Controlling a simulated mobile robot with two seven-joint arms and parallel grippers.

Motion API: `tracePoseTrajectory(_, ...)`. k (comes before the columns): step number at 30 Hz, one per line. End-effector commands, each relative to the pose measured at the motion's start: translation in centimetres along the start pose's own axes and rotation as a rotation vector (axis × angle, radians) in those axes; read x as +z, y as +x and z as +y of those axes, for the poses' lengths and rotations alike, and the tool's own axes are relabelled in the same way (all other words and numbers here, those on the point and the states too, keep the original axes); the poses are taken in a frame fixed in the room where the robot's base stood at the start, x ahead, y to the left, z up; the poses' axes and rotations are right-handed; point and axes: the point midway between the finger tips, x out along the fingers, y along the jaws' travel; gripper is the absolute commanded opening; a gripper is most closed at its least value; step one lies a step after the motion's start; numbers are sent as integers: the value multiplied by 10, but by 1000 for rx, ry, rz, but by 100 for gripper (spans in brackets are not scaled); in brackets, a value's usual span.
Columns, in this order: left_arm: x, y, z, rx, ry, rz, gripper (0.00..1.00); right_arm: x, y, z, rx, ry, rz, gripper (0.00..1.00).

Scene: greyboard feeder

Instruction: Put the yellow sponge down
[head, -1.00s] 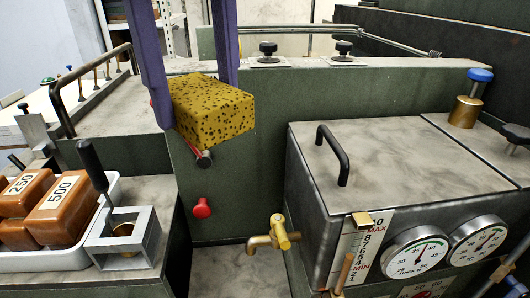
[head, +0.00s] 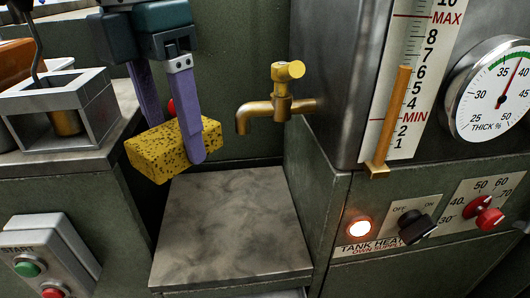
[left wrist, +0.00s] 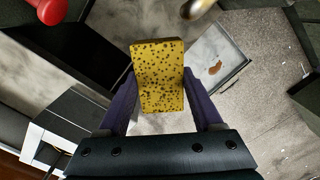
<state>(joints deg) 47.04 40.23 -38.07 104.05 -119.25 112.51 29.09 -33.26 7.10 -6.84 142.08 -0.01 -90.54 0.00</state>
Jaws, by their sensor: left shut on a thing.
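The yellow sponge (head: 160,152), speckled with dark pores, is held between the purple fingers of my left gripper (head: 172,140). In the head view it hangs in front of the green wall, at the back left corner of the grey metal shelf (head: 232,225). It appears above the shelf's level; the exact gap cannot be told. In the left wrist view the sponge (left wrist: 158,78) sits between both fingers of the left gripper (left wrist: 160,100), its long side pointing away from the palm. My right gripper is not in view.
A brass tap (head: 277,100) juts out above the shelf, right of the sponge. A tank (head: 330,60) with a level scale and a dial stands at the right. A START button box (head: 45,262) is at lower left, below a metal frame (head: 62,108). The shelf top is clear.

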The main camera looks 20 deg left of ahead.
Motion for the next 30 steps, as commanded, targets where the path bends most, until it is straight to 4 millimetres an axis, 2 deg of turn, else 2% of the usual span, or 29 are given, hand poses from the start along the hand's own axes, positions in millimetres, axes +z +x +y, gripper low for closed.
tracePoseTrajectory(1,-2,22,0,-2,1,7,15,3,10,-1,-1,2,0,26)
tracePoseTrajectory(3,-3,43,0,-2,0,7,15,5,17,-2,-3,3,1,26)
tracePoseTrajectory(6,-5,73,0,-2,2,7,15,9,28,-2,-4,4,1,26)
tracePoseTrajectory(10,-5,103,0,-1,3,4,15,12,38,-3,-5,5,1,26)
tracePoseTrajectory(13,-6,116,1,0,5,2,15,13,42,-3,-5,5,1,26)
tracePoseTrajectory(19,-6,130,1,-1,4,3,15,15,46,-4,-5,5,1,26)
tracePoseTrajectory(25,-8,162,1,-1,4,3,15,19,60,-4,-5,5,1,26)
tracePoseTrajectory(30,-7,164,1,0,6,0,15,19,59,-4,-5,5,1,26)
